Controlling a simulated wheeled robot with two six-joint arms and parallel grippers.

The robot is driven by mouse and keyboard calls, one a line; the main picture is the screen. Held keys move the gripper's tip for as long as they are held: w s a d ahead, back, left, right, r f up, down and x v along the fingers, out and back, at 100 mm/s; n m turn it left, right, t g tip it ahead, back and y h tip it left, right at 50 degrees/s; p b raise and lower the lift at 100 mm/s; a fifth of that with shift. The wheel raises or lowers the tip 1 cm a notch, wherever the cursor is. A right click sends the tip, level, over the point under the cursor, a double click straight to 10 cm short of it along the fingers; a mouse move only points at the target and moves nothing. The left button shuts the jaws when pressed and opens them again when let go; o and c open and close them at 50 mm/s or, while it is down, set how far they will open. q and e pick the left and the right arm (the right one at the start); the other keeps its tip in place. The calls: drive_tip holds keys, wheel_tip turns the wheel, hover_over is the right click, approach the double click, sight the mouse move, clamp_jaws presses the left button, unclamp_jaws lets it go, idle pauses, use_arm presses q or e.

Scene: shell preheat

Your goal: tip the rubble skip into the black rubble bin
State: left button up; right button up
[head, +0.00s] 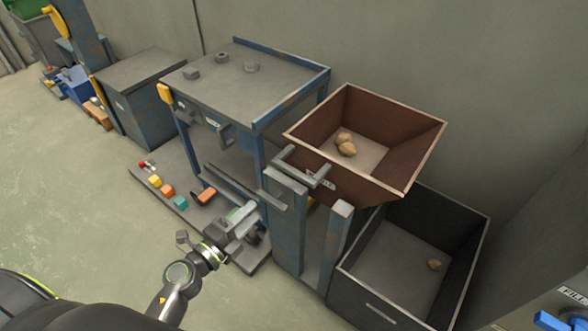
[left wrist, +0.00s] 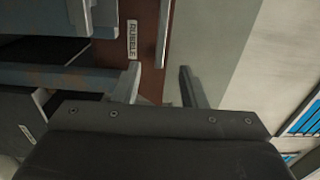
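The rubble skip (head: 413,150) is a brown open box with sloping walls, mounted on blue-grey posts. It looks upright, with a few tan lumps (head: 346,145) on its floor. A grey handle bar (head: 303,167) sticks out from its front. The black rubble bin (head: 365,309) stands below it to the right, with a tan lump (head: 434,265) inside. My left gripper (head: 254,220) is low, left of the posts and below the handle, apart from both. In the left wrist view its fingers (left wrist: 160,87) stand apart, empty, with the skip's brown wall and "RUBBLE" label (left wrist: 132,40) beyond. My right gripper is out of view.
A blue-grey table (head: 245,85) with small grey pieces stands left of the skip. A low platform (head: 185,205) with colored blocks lies before it. Two posts (head: 288,225) rise beside my left gripper. The floor (head: 70,190) at left is clear.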

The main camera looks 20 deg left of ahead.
sight(292, 174)
use_arm(q)
drive_tip(key=x, duration=1.7)
drive_tip(key=shift+w+d+r, duration=0.1)
drive_tip(key=shift+w, duration=0.05)
clamp_jaws()
